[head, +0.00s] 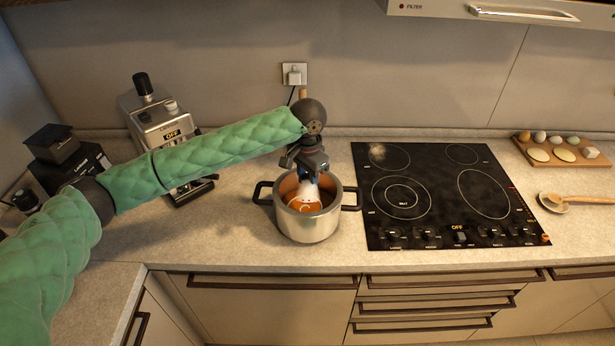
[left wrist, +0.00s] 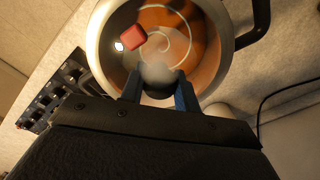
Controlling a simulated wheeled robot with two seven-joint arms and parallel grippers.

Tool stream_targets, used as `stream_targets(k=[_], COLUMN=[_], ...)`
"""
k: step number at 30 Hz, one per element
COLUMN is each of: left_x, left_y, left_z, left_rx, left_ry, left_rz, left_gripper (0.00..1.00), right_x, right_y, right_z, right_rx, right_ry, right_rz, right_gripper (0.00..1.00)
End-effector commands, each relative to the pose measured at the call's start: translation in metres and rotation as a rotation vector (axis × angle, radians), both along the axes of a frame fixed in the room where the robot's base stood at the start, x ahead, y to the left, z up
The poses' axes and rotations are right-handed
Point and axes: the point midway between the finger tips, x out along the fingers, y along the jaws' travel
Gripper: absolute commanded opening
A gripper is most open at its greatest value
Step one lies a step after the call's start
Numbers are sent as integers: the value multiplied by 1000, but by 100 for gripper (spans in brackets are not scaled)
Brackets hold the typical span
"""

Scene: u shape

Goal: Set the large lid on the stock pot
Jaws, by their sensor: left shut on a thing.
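The stock pot (head: 308,228) is steel with two dark side handles and stands on the counter left of the cooktop. Orange contents with a pale swirl show inside it; in the left wrist view the pot rim (left wrist: 97,40) surrounds them. A red block-like thing (left wrist: 134,38) appears within the rim. My left gripper (head: 309,178) points down over the pot's middle. Its blue fingers (left wrist: 159,92) are shut on a small dark rounded thing (left wrist: 157,91), partly veiled by a whitish haze. I cannot make out a lid's outline, and cannot tell whether clear glass covers the pot.
The black cooktop (head: 440,195) has free burners. A coffee machine (head: 160,120) stands at the left. Counter in front of the pot is clear.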

Motion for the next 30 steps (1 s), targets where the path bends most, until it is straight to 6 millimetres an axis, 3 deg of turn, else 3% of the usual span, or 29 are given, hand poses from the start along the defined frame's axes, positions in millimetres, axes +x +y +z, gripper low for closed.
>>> stream_targets(k=[30], left_x=[0], left_y=[0], left_z=[-4], left_rx=[0], left_ry=[0], left_rz=[0], left_gripper=[0], right_x=[0], right_y=[0], right_z=[6], right_rx=[0], right_ry=[0], right_rz=[0], right_gripper=[38])
